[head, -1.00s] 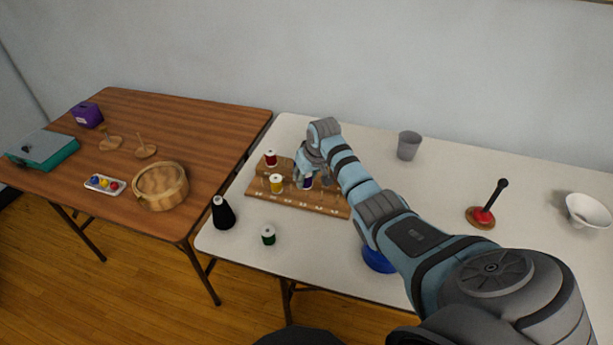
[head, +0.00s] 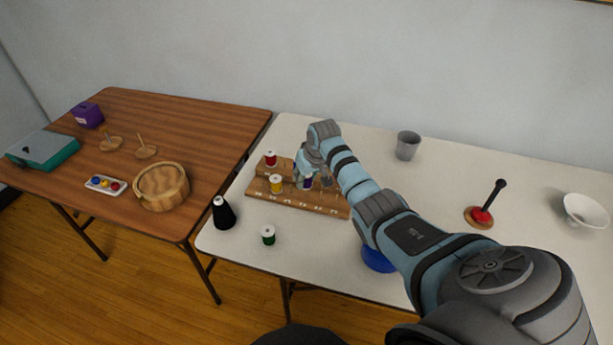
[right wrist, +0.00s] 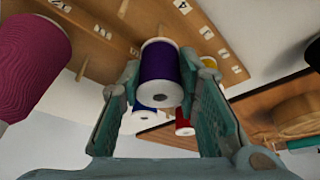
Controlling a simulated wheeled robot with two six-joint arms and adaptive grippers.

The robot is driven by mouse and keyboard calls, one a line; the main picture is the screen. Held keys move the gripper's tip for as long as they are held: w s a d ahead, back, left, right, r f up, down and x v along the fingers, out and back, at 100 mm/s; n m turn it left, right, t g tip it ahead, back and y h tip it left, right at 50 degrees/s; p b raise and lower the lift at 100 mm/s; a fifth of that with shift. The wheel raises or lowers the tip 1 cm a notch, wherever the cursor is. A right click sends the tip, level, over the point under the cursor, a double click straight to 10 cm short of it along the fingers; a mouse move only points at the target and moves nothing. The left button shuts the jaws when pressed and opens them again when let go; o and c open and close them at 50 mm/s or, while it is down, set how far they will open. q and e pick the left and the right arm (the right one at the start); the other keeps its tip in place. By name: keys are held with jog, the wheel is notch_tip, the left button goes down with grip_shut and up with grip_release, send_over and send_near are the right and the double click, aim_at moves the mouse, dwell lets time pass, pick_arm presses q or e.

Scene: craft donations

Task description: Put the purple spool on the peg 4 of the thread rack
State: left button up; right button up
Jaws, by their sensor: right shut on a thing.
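The purple spool (head: 307,184) is held over the wooden thread rack (head: 300,204). In the right wrist view the purple spool (right wrist: 160,66) sits between the two fingers of my right gripper (right wrist: 158,85), which is shut on it. Thin pegs stand in the rack's front row, with white labels along the front edge. Whether a peg is inside the purple spool, and which peg is below it, I cannot tell. A yellow spool (head: 276,184) sits on the rack's left part and a red spool (head: 270,159) on its raised back part. My left gripper is not in view.
A black cone (head: 223,214) and a green spool (head: 268,236) stand left of and before the rack. A blue object (head: 378,259) is partly hidden under my right arm. A grey cup (head: 407,146) stands behind.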

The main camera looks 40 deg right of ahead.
aim_at(306, 186)
jog(key=shift+f, duration=0.15)
dwell(0.5)
jog(key=shift+f+b, duration=0.9)
jog(key=shift+f, duration=0.85)
jog(key=o, duration=1)
jog(key=v, duration=1.2)
jog(key=shift+w+r, duration=0.1)
